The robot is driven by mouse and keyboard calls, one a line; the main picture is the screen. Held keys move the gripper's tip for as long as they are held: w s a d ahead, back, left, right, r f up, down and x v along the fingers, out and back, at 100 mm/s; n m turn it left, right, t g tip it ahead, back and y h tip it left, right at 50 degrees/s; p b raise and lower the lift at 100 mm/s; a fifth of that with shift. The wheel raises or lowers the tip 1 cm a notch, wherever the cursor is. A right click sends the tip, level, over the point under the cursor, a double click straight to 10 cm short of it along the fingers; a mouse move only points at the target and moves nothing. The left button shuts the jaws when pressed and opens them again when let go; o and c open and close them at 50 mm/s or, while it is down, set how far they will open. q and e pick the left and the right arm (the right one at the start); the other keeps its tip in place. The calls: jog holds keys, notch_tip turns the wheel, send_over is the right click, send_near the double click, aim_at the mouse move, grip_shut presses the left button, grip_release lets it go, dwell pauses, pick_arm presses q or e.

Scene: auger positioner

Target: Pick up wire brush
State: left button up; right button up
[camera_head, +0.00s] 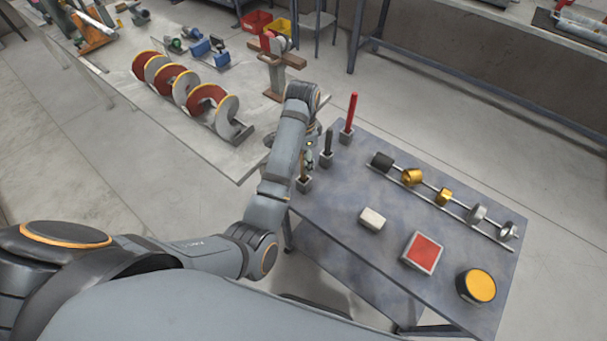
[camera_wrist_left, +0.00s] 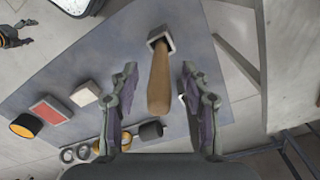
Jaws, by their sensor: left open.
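A wooden-handled tool, which looks like the wire brush (camera_wrist_left: 159,82), stands in a small square grey holder (camera_wrist_left: 160,37) in the left wrist view. Its lower end is hidden in the holder, so no bristles show. In the head view its handle (camera_head: 303,170) shows in part beside my arm, at the left corner of the table. My left gripper (camera_wrist_left: 160,88) is open, with one finger on each side of the handle and visible gaps to it. In the head view the left gripper (camera_head: 309,152) is partly hidden by my arm.
A dark rod (camera_head: 328,143) and a red rod (camera_head: 351,113) stand in similar holders close by. The grey-blue table (camera_head: 335,215) also bears a rail with rings (camera_head: 443,197), a white block (camera_head: 372,219), a red pad (camera_head: 423,252) and a yellow disc (camera_head: 480,286). An auger (camera_head: 186,85) lies on the neighbouring table.

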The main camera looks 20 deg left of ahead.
pick_arm(q)
notch_tip(320, 180, down, 4)
jog(key=shift+r+b, duration=0.15)
jog(key=shift+b, duration=0.8)
jog(key=shift+f, duration=0.25)
jog(key=shift+r, duration=0.1)
pick_arm(e)
jog(key=f, duration=0.3)
jog(key=shift+a, duration=0.25)
pick_arm(q)
jog(key=c, duration=1)
pick_arm(e)
jog(key=shift+d, duration=0.1)
